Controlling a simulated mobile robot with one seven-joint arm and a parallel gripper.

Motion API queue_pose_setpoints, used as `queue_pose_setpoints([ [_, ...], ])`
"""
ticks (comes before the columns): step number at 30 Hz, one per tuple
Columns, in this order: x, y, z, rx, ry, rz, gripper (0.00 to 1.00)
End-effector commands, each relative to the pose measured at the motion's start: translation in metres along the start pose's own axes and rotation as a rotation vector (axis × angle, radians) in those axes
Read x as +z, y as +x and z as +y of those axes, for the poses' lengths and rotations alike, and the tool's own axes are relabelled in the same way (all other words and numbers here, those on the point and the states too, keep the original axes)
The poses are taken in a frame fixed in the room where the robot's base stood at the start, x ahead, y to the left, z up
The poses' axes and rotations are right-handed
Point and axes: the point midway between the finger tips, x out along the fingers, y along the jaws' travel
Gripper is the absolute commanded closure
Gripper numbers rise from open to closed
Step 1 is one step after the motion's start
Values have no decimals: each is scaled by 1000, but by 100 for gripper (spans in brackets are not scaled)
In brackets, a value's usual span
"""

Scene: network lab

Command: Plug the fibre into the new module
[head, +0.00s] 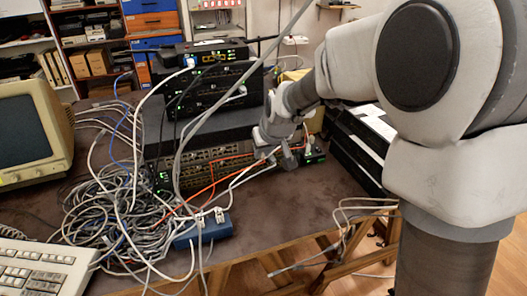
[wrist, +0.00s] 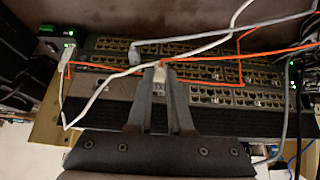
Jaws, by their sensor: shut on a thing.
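My gripper (wrist: 160,82) is shut on a small pale plug (wrist: 160,72) at its fingertips; an orange fibre (wrist: 270,49) leads from there to the right. The plug is in front of the patch of ports on the rack switch (wrist: 110,80); I cannot tell whether it touches a port. In the head view my gripper (head: 287,158) is at the right end of the switch (head: 205,168), and the orange fibre (head: 198,193) runs left from there. The new module cannot be told apart from the ports around it.
A small black box with green lights (head: 313,153) stands right of my gripper. Grey and white cables cross in front of the switch, and a tangle of cables (head: 105,205) lies at left. A blue box (head: 203,232) sits at the table's front edge. Black units (head: 215,85) are stacked behind.

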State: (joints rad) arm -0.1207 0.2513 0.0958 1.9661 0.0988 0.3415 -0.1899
Motion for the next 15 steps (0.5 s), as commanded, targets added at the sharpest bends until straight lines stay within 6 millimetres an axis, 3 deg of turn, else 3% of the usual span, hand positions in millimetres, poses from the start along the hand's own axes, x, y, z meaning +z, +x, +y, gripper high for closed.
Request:
queue_pose_setpoints([
  [1,-1,0,0,0,0,1,80],
  [7,-1,0,0,0,0,2,47],
  [15,-1,-1,0,0,0,2,47],
])
